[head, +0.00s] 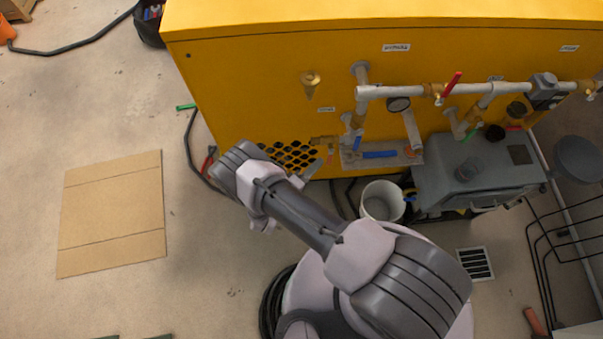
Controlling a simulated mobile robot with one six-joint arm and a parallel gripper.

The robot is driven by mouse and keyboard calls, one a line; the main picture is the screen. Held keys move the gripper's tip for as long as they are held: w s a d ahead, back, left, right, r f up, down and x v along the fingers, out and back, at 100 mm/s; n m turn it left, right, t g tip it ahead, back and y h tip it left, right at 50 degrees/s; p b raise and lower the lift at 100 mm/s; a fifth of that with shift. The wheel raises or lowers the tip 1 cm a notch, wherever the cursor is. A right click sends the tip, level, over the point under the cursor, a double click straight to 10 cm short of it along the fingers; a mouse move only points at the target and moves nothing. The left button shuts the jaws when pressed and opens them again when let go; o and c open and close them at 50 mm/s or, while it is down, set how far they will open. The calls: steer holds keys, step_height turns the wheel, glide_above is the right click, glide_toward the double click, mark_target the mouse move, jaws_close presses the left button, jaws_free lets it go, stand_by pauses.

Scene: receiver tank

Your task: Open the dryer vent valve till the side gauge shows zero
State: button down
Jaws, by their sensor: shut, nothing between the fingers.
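I cannot tell which is the dryer vent valve.
A white bucket (382,201) stands on the floor below the levers. A grey machine (475,178) is right of it. A floor grate (475,263) and a black wire rack (560,245) lie at the right. Flat cardboard (112,212) lies on open floor at the left.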

steer(key=w+a+f+v, duration=0.1)
steer(key=a+f+v, duration=0.1)
steer(key=v, duration=1)
steer(key=w+d+r+m+g+y, duration=0.1)
steer(key=d+r+m+g, duration=0.2)
steer(key=r, duration=0.7)
steer(key=w+d+r+m+g+y, duration=0.15)
steer(key=r+g, duration=0.35)
steer(key=r, duration=0.5)
steer(key=d+r+m+g+y, duration=0.1)
steer(key=d+r+m+g, duration=0.2)
steer(key=r, duration=0.6)
steer(key=s+d+r+m+t+y, duration=0.2)
steer(key=s+r+y, duration=0.3)
steer(key=r, duration=0.5)
steer(key=s+d+r+m+t+y, duration=0.2)
steer(key=s+r+y, duration=0.3)
steer(key=s+r, duration=0.4)
steer(key=shift+r+t+p, duration=0.45)
steer(key=shift+r+t, duration=0.15)
steer(key=shift+r, duration=0.2)
